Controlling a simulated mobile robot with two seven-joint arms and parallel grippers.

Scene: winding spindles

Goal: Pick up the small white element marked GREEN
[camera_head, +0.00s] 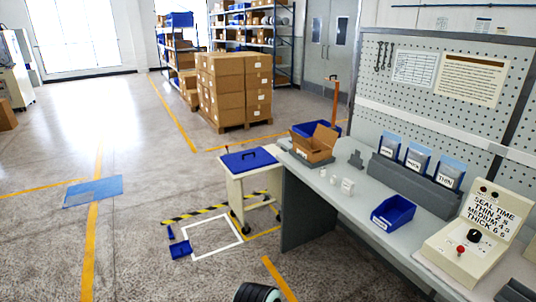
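Several small white elements stand close together on the grey workbench: a larger one (348,186), a smaller one (333,180) and another small one (323,172). They are too small for me to read any marking, so I cannot tell which is marked GREEN. Neither of my grippers is recognisable in this view. A dark rounded part shows at the bottom edge, and I cannot tell what it is.
An open cardboard box (314,145) stands behind the elements and an empty blue bin (393,213) to their right. A sealer box (467,246) is at the right. A blue-topped cart (250,160) stands left of the workbench (362,212). Open floor lies further left.

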